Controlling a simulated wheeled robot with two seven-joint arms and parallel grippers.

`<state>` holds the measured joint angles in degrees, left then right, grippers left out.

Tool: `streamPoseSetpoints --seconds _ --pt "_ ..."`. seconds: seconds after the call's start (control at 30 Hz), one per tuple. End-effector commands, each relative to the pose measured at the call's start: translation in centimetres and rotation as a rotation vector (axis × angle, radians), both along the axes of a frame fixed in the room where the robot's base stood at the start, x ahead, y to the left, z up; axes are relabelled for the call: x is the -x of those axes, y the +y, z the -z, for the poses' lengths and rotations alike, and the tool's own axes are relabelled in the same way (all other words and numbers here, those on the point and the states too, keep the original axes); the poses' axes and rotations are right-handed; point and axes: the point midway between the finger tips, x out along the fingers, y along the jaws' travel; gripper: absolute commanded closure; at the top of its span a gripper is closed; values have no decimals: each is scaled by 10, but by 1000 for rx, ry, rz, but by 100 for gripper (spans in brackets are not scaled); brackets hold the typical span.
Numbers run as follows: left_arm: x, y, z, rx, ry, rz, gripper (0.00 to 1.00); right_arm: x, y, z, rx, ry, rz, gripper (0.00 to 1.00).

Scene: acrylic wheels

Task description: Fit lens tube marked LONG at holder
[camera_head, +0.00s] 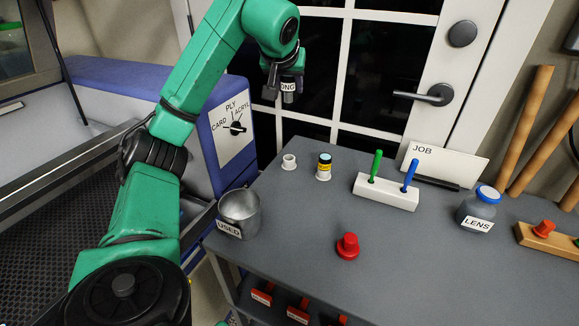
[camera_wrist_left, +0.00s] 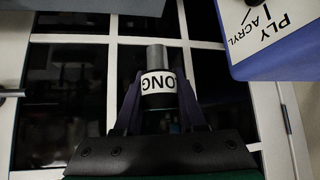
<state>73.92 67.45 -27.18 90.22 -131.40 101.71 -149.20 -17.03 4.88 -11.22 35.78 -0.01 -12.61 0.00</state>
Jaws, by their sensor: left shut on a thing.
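My left gripper (camera_head: 285,74) is raised in front of the glass door, above the far left end of the table. It is shut on the lens tube marked LONG (camera_head: 288,87), a dark and grey cylinder with a white label. In the left wrist view the lens tube (camera_wrist_left: 158,82) sits between the two fingers, with part of its label showing and its grey end pointing away from the gripper. I cannot make out the holder for the tube in these views. My right gripper is not in view.
A blue machine (camera_head: 198,88) with a CARD/PLY/ACRYL dial stands left.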

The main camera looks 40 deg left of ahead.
Motion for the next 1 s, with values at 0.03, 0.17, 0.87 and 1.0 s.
streamPoseSetpoints --seconds 0.03,0.17,0.87,1.0 --pt "0 0 22 -1 6 0 100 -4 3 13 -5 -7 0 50" --pt "1 0 65 -3 7 1 100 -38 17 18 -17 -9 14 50" --pt "0 -2 185 -1 2 2 100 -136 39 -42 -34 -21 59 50" --pt "0 -2 184 0 0 3 100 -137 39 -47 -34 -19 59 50"
